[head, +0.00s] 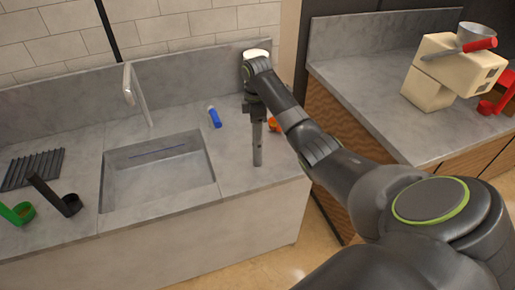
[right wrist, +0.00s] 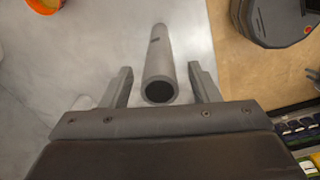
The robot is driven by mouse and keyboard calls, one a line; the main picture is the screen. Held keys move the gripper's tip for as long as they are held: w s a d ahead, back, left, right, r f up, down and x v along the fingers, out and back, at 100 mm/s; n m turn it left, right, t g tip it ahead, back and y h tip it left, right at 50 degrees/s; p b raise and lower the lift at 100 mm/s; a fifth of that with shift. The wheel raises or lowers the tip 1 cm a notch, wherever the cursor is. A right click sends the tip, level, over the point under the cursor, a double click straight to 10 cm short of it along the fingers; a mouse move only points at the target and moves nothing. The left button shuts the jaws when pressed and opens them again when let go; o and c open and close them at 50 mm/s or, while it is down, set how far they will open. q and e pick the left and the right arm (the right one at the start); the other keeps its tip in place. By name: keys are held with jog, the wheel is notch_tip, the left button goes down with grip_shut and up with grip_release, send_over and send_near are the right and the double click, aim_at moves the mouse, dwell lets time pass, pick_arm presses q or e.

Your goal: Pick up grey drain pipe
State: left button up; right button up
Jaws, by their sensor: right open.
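The grey drain pipe (head: 257,152) is a slim hollow tube standing upright on the counter's right part, near the front edge. In the right wrist view I look down on the pipe (right wrist: 159,62), with its dark open end toward me. My right gripper (head: 257,110) is above it, pointing down. In the wrist view the two fingers of the right gripper (right wrist: 160,72) are apart, one on each side of the pipe, with a visible gap on both sides. The pipe's upper end is hidden by the gripper in the head view. My left gripper is not in view.
A sink (head: 110,182) with a faucet (head: 130,84) lies left of the pipe. A blue object (head: 214,117), an orange object (head: 274,124) and a white-topped object (head: 256,54) are behind. A cream machine (head: 428,90) stands on the right counter.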

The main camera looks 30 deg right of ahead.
aim_at(258, 144)
jog(key=shift+f+p, duration=0.35)
jog(key=shift+f, duration=1.55)
grip_shut()
